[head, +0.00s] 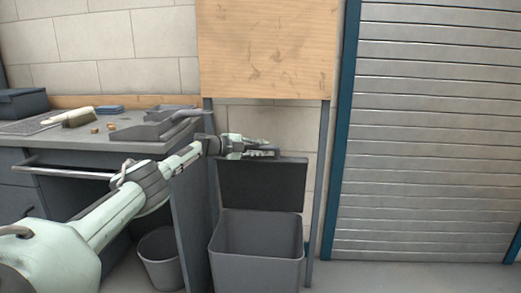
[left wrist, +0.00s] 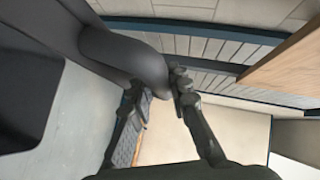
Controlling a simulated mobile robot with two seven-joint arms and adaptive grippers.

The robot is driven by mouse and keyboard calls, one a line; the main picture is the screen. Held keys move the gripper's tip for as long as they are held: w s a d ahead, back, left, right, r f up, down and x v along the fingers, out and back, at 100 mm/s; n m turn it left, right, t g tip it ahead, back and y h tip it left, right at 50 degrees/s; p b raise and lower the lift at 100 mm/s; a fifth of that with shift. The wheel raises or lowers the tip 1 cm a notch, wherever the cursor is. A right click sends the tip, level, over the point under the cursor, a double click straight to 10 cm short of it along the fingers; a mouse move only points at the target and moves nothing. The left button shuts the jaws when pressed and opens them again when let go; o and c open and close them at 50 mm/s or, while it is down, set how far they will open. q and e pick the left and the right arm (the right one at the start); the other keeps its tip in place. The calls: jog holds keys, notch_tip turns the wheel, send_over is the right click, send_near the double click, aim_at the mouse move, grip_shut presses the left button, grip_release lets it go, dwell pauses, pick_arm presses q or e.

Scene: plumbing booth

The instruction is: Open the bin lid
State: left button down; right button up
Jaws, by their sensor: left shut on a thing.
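The grey bin (head: 256,245) stands on the floor below the wooden board, its mouth open to the front. Its dark lid (head: 262,186) stands about upright behind the mouth. My left gripper (head: 268,151) is at the lid's top edge, shut on it. In the left wrist view the two fingers (left wrist: 157,92) close on a rounded dark grey part of the lid (left wrist: 125,60). The exact contact at the fingertips is partly hidden. My right gripper is not in view.
A workbench (head: 85,140) with a brush (head: 70,117) and several tools stands at the left. A small round bucket (head: 160,258) is under it. A wooden board (head: 268,50) is above the bin. A roller shutter (head: 430,130) is at the right, with clear floor before it.

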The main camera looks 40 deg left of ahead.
pick_arm(q)
jog(key=c, duration=1.4)
grip_release()
jog(key=shift+s+a+r, duration=0.1)
jog(key=shift+s+a, duration=0.3)
jog(key=shift+s, duration=0.35)
jog(key=v, duration=1)
jog(key=shift+s+d+r, duration=0.1)
jog(key=shift+s+r, duration=0.1)
jog(key=shift+f, duration=0.1)
